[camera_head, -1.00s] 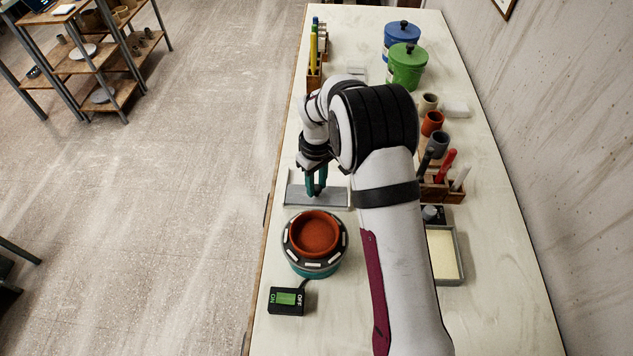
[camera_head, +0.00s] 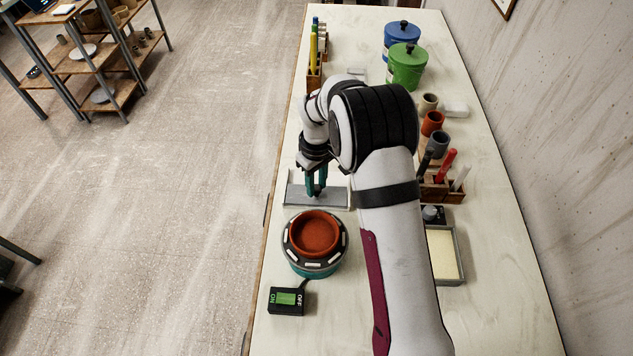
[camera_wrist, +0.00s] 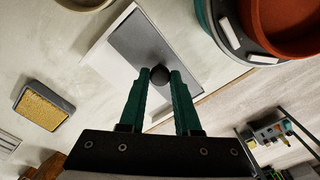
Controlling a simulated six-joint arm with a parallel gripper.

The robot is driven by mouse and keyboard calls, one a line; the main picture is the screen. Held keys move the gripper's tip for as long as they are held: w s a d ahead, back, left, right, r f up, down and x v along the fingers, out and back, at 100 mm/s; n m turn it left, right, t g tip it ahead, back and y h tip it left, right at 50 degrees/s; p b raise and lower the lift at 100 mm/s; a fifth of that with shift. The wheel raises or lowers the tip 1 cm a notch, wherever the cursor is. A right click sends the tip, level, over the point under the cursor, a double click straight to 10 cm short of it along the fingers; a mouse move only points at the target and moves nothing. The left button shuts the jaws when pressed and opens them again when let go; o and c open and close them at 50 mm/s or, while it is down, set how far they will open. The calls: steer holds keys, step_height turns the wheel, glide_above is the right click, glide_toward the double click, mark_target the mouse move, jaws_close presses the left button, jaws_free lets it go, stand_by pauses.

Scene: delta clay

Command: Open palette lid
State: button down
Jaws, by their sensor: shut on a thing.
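The palette is a flat pale box with a grey lid (camera_head: 332,197) on the table, just beyond the pottery wheel. In the wrist view the grey lid (camera_wrist: 135,40) carries a round black knob (camera_wrist: 159,74). My gripper (camera_head: 316,192) is over the lid with its fingers pointing down. In the wrist view my green fingers (camera_wrist: 160,76) are closed on the knob, one on each side. The arm hides part of the table to the right.
A wheel with a red-brown clay bowl (camera_head: 316,233) stands close in front of the palette. Its switch box (camera_head: 287,299) is nearer. Blue (camera_head: 401,38) and green (camera_head: 406,67) lidded buckets stand at the far end. A sponge tray (camera_head: 444,252) and tool holder (camera_head: 441,187) are at right.

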steer(key=w, duration=0.5)
steer(key=shift+w, duration=0.25)
steer(key=c, duration=0.6)
jaws_free()
steer(key=shift+r, duration=0.1)
step_height(320, 180, up, 16)
steer(key=shift+f, duration=0.2)
steer(key=shift+s, duration=0.1)
